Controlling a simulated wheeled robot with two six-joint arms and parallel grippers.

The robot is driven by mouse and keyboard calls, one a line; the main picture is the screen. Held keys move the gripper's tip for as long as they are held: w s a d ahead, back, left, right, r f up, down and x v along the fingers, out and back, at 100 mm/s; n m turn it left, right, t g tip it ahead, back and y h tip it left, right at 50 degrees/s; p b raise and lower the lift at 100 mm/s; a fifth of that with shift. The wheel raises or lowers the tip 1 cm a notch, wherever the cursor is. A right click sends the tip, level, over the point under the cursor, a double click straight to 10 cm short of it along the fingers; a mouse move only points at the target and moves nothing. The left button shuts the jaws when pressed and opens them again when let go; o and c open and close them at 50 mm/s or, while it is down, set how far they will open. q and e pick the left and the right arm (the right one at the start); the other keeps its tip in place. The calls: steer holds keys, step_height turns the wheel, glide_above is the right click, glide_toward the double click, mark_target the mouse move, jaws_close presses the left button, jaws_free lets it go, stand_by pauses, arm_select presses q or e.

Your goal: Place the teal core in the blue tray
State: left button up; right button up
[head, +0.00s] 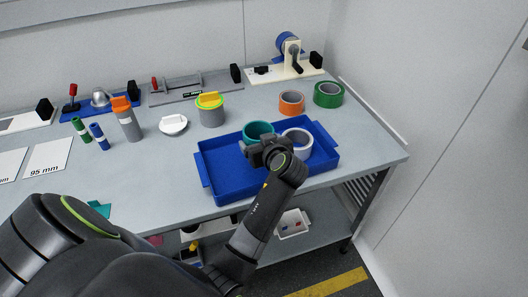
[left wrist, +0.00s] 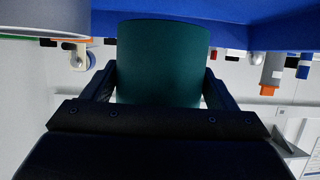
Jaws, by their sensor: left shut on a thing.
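The teal core (head: 259,129) is a short, wide ring seen over the blue tray (head: 222,168). My left gripper (head: 267,148) is shut on it. In the left wrist view the teal core (left wrist: 163,60) sits between the two fingers of the gripper (left wrist: 160,78), and the blue tray (left wrist: 270,28) shows along the top edge. Whether the core touches the tray floor I cannot tell; the gripper hides its lower part in the head view. My right gripper is not in view.
A white ring (head: 298,140) stands in the tray's right part, close to the core. Behind the tray are an orange roll (head: 291,104) and a green roll (head: 328,95). The tray's left part is clear.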

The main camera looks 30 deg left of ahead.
arm_select(q)
step_height(320, 180, down, 3)
steer(key=shift+f, duration=0.55)
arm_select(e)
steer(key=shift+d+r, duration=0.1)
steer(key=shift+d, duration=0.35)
arm_select(q)
steer(key=shift+f, duration=0.1)
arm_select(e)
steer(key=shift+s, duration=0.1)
arm_select(q)
steer(key=o, duration=1)
